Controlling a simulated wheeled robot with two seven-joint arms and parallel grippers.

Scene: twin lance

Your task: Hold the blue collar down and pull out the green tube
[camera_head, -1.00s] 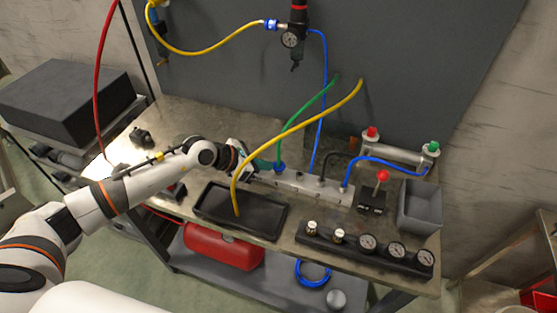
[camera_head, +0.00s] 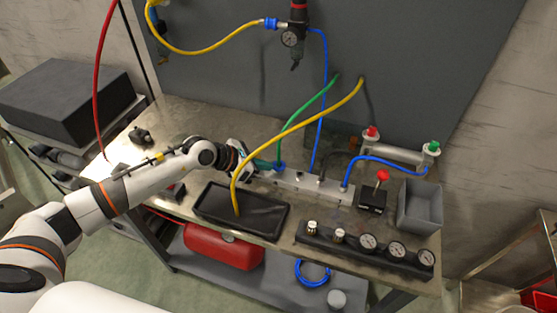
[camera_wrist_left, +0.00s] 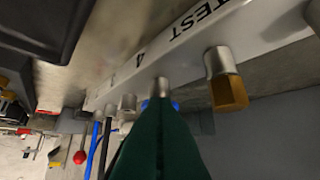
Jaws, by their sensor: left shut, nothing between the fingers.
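The green tube (camera_head: 308,107) runs from the grey back panel down to the blue collar (camera_head: 280,167) on the left part of a pale metal manifold block (camera_head: 305,186). My left gripper (camera_head: 270,165) has dark green fingers and is shut and empty, with its tips right beside the blue collar; I cannot tell if they touch. In the left wrist view its fingers (camera_wrist_left: 160,102) fill the lower middle and point at a metal fitting (camera_wrist_left: 162,86) on the block; they hide most of the collar and tube there. My right gripper is not in view.
A yellow tube (camera_head: 300,123) arches in front of my left gripper into a black tray (camera_head: 265,216). Blue tubes, a red-knobbed valve (camera_head: 382,177), a grey bin (camera_head: 419,205) and a gauge strip (camera_head: 340,243) crowd the right side. The bench (camera_head: 170,125) is fairly clear at the back left.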

